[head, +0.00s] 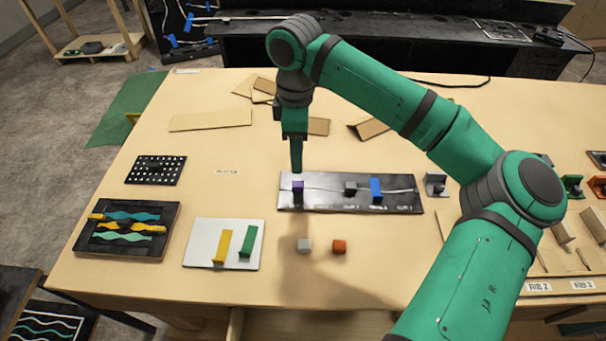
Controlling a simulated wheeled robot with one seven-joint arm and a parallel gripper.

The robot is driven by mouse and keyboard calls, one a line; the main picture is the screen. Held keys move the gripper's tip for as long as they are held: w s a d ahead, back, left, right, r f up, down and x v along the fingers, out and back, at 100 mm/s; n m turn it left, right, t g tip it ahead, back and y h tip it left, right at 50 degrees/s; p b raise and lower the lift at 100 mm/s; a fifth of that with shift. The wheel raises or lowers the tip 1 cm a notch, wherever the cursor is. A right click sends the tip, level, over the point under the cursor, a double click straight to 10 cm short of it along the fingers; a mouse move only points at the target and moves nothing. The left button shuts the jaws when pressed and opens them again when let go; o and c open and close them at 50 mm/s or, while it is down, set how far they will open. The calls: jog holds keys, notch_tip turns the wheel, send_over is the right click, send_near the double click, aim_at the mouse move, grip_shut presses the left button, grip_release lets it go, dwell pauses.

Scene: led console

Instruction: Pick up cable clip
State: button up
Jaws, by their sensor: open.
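A black panel (330,203) lies in the middle of the table with a pale cable (328,189) running along it. Several small clip-like pieces sit along the cable: a purple one (298,186) at the left, a dark one (350,188) in the middle and a blue one (376,190) to the right. I cannot tell which is the cable clip. My gripper (297,168) points down, open, just above or behind the purple piece at the panel's left end. Its fingers look narrow from here, and I cannot tell whether they touch anything.
A white board (200,260) holds a yellow and a green piece. A black tray (95,246) with wavy strips lies at the left. Cardboard pieces (210,121) lie behind.

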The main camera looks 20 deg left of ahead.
send_over(298, 183)
jog(key=f, duration=0.4)
jog(key=shift+s+a+f, duration=0.15)
jog(key=shift+s+f, duration=0.1)
jog(key=shift+f, duration=0.15)
jog(key=shift+w+f, duration=0.15)
jog(key=shift+f, duration=2.45)
jog(key=shift+c, duration=0.6)
grip_shut()
